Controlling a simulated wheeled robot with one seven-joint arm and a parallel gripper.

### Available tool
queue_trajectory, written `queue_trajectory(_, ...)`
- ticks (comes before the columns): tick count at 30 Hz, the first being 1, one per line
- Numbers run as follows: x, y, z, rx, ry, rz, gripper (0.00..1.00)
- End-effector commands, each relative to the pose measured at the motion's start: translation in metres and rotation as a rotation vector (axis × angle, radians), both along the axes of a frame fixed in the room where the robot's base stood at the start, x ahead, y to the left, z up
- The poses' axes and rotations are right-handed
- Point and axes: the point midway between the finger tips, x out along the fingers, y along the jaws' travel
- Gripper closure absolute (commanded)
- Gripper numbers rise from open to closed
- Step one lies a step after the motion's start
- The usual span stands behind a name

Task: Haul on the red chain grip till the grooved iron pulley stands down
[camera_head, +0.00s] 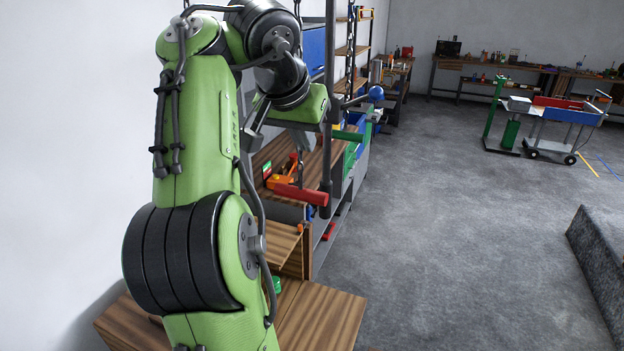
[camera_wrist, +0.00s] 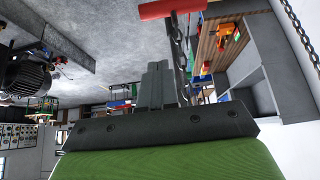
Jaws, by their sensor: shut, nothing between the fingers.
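The red chain grip (camera_head: 300,194) is a red bar hanging level on a chain, low in the middle of the head view. In the wrist view the red grip (camera_wrist: 172,9) is at the top edge, with its chain links (camera_wrist: 180,45) running beside my fingers. My gripper (camera_wrist: 158,66) is shut and empty, its grey fingertips pointing toward the grip but apart from it. In the head view my gripper (camera_head: 304,145) is above the grip, partly hidden by my wrist. I cannot make out the grooved iron pulley in either view.
A dark upright post (camera_head: 328,100) stands just right of the grip, and another chain (camera_head: 350,50) hangs behind. A wooden bench (camera_head: 325,320) and shelving line the left wall. The grey floor (camera_head: 440,220) is open to the right, with a cart (camera_head: 565,115) farther back.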

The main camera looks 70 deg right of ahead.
Motion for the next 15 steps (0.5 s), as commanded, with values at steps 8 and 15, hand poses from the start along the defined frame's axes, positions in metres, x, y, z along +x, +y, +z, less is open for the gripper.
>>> queue_trajectory(8,-0.004,-0.013,-0.02,0.003,-0.001,-0.003,1.0)
queue_trajectory(15,-0.006,-0.027,-0.041,0.002,0.002,-0.006,1.0)
